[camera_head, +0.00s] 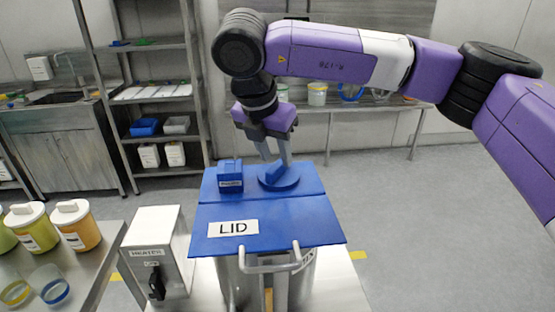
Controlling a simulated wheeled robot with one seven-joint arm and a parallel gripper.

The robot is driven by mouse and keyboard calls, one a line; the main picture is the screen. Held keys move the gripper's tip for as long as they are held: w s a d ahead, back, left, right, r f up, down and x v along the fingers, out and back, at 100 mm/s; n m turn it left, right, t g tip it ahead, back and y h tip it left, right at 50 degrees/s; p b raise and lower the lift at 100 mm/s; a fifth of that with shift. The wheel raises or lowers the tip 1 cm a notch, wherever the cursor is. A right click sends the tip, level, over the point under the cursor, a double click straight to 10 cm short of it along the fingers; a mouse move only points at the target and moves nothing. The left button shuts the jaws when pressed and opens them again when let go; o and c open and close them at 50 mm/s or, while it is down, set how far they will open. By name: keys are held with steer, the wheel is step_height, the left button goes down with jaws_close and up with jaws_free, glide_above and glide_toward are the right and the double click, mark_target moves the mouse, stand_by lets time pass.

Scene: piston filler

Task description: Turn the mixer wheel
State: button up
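The mixer wheel is most likely the round blue disc (280,180) with a raised bar-shaped grip, on the back half of the blue cover. My gripper (275,158) points down right over this disc. Its two grey fingers reach down to the raised grip. They seem to stand around or just behind it; I cannot tell whether they touch it or how far they are apart. The blue cover (275,227) carries a white label reading "LID" on its front half and sits on a steel vessel (302,283).
A small blue labelled box (230,177) stands on the cover just left of the disc. A grey heater box (160,250) with a black knob is left of the vessel. Jars (78,227) stand on a steel table at lower left. Open floor (430,210) lies to the right.

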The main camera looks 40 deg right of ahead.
mark_target(278, 164)
steer(key=shift+x, duration=1.55)
steer(key=shift+c, duration=0.2)
jaws_close()
steer(key=shift+f, duration=0.1)
